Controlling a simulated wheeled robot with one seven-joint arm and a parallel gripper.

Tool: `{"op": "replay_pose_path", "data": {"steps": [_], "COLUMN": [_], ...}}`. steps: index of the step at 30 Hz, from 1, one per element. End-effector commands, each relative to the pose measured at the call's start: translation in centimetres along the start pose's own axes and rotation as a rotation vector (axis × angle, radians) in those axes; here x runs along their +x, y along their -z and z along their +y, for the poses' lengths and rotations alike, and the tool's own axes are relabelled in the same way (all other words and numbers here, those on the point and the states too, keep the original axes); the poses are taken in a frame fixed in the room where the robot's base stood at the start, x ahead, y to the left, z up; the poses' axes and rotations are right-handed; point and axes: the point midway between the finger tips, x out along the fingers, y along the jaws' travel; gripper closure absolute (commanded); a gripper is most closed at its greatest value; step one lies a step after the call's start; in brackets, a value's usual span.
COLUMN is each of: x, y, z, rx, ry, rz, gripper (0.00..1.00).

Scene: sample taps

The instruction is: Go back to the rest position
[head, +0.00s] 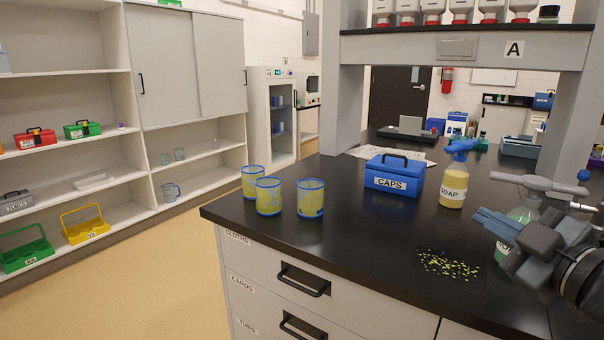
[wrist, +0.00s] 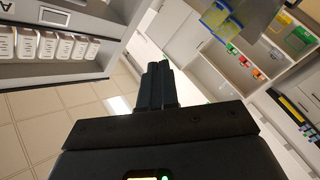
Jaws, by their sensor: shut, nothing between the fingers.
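My gripper (head: 497,226) is at the right of the head view, above the black bench top (head: 370,225). Its blue-grey fingers are together and empty, pointing left. In the wrist view the shut fingers (wrist: 157,88) show dark at the middle, with nothing between them. Part of my arm behind the gripper runs out of the head view's right edge. A bottle with green liquid (head: 522,212) stands just behind my gripper, partly hidden by it.
Three yellow beakers with blue rims (head: 268,196) stand at the bench's left end. A blue CAPS box (head: 394,175) and a SOAP bottle (head: 453,185) stand behind my gripper. Yellow-green bits (head: 447,265) lie scattered on the bench. A grey post (head: 565,95) rises at the right.

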Motion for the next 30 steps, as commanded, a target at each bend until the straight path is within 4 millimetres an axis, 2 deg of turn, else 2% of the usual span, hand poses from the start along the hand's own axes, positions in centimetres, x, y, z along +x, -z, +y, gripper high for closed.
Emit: {"op": "replay_pose_path", "data": {"steps": [1,8,14,21,24,30], "x": [-0.4,-3.4,-7.7,-14.8,-18.2,-25.4], "y": [-0.2,-1.6,-2.8,-3.6,-3.7,-3.4], "z": [-1.8,-8.3,-14.0,-19.8,-21.6,-24.0], "rx": [0.076,0.368,0.567,0.73,0.773,0.824], "ry": [-0.014,-0.1,-0.158,-0.208,-0.22,-0.224], "rz": [-0.008,-0.067,-0.139,-0.23,-0.263,-0.314], "gripper": [1.0,1.0,1.0,1.0,1.0,1.0]}}
